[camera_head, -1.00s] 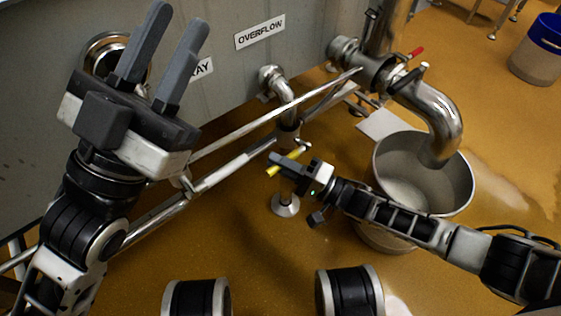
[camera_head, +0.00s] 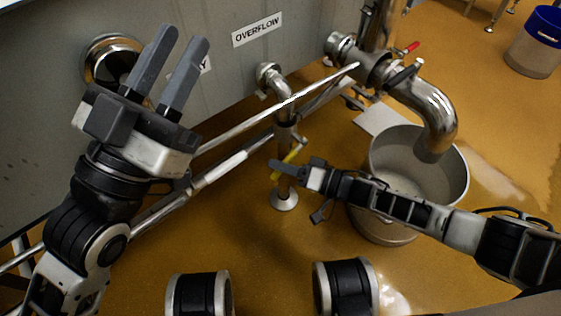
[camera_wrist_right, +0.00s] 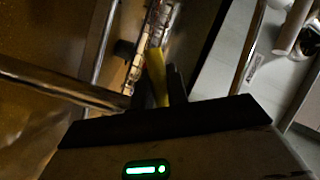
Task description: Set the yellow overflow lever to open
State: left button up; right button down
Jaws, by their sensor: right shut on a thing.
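The yellow overflow lever (camera_head: 294,153) sits on the upright metal overflow pipe (camera_head: 285,132) below the OVERFLOW sign (camera_head: 257,30). It slants from upper right to lower left in the head view. My right gripper (camera_head: 278,167) is shut on the lever, which crosses between its fingers. The right wrist view shows the yellow lever (camera_wrist_right: 157,77) between the dark fingers. The fingers hide part of the lever in the head view. My left gripper (camera_head: 184,50) is open and empty, raised at the left in front of the tank wall.
A large metal pot (camera_head: 455,180) stands on the floor under a bent outlet pipe (camera_head: 437,105) with a red-handled valve (camera_head: 411,47). Metal rails (camera_head: 225,134) run diagonally past the overflow pipe.

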pick_arm(q)
jog(key=shift+f+n, duration=0.25)
jog(key=shift+n, duration=0.05)
pick_arm(e)
jog(key=shift+d+f+n, duration=0.25)
jog(key=shift+n, duration=0.05)
jog(key=c, duration=1.4)
grip_release()
jog(key=shift+o, duration=0.2)
jog(key=shift+r, duration=0.1)
